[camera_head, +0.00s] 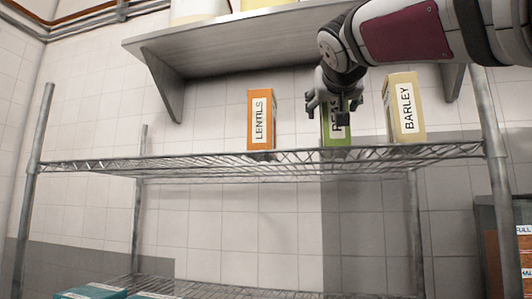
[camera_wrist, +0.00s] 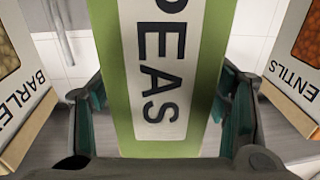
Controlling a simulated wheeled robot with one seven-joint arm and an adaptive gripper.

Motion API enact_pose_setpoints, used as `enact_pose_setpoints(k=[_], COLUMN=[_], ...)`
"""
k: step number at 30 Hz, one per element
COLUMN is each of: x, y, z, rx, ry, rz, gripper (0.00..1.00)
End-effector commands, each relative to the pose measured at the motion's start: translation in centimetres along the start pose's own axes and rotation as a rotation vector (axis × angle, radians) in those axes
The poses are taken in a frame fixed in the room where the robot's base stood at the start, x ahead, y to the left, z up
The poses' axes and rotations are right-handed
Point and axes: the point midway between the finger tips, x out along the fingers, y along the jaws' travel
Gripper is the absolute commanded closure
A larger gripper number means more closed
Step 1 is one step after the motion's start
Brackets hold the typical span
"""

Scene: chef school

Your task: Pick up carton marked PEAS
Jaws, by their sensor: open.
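The green PEAS carton (camera_head: 338,129) stands on the wire shelf, its upper part hidden behind my gripper (camera_head: 334,103) in the head view. In the wrist view the PEAS carton (camera_wrist: 158,75) fills the middle, its white label facing me. My gripper (camera_wrist: 160,100) is open, with one finger on the left and one on the right of the carton. Some gap shows beside the carton near the lower parts of the fingers. I cannot tell whether the fingertips touch it.
An orange LENTILS carton (camera_head: 261,121) stands to the left and a cream BARLEY carton (camera_head: 404,108) to the right on the wire shelf (camera_head: 200,164). A grey wall shelf (camera_head: 230,35) hangs above. The wire shelf is clear left of LENTILS.

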Motion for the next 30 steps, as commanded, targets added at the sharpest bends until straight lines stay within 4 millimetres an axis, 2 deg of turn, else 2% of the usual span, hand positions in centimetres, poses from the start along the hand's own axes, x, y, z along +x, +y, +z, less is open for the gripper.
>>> enact_pose_setpoints(k=[7,16,26,30], x=[0.1,0.1,0.0,0.0], y=[0.0,0.0,-0.1,-0.1], z=[0.0,0.0,-0.3,-1.0], rx=[0.000,0.000,0.001,0.002], ry=[0.000,0.000,0.004,0.006], rz=[0.000,-0.001,-0.002,-0.002], gripper=[0.33,1.00,1.00,1.00])
